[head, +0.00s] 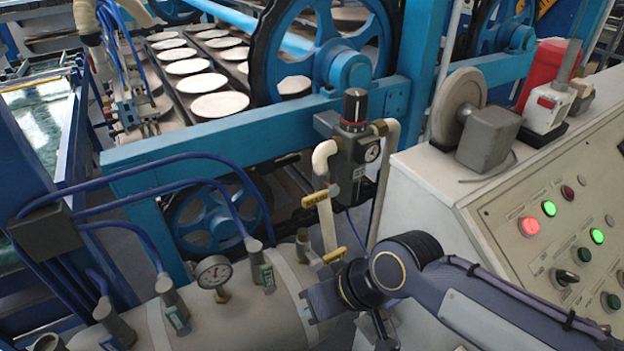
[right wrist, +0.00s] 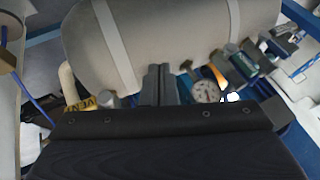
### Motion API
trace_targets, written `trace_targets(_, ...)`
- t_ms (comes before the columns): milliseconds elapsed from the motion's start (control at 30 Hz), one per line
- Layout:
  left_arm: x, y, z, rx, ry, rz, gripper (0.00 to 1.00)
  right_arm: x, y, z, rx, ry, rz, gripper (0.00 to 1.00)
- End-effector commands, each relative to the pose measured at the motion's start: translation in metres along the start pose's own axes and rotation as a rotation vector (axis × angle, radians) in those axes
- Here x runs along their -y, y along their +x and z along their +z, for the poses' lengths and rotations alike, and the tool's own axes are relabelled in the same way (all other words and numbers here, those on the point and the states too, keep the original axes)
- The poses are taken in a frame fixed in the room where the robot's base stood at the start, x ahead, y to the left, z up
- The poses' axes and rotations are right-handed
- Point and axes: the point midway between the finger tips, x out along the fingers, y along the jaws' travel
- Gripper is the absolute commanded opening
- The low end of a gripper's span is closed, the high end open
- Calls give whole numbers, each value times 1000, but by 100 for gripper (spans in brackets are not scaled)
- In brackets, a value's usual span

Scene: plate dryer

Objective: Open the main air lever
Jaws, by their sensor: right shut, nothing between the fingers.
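I cannot read which lever in the head view is the main air one. My right gripper (head: 318,300) is over the right end of the tank, below both levers and apart from the upper one. Its fingers (right wrist: 158,85) are together and empty. My left gripper is out of view.
The beige tank (head: 235,318) carries a pressure gauge (head: 214,272) and several valve fittings with blue hoses. The control panel (head: 545,225) stands close on the right. A blue machine frame (head: 215,137) with wheels stands behind the pipe.

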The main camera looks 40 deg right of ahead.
Motion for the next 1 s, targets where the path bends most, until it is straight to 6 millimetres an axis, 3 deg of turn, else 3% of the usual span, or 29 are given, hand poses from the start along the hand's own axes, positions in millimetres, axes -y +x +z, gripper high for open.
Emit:
trace_targets(167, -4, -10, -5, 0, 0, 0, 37, 0, -22, -29, 41, -19, 31, 0)
trace_targets(267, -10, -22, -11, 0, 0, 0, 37, -3, -51, -73, 108, -45, 85, 0)
trace_targets(400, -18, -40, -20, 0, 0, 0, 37, -12, -92, -149, 231, -75, 193, 0)
trace_targets(600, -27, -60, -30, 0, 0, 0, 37, -28, -125, -235, 376, -66, 333, 0)
trace_targets(800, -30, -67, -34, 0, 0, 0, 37, -36, -134, -271, 444, -44, 400, 0)
trace_targets(1000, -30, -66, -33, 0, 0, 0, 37, -38, -135, -274, 453, -40, 410, 0)
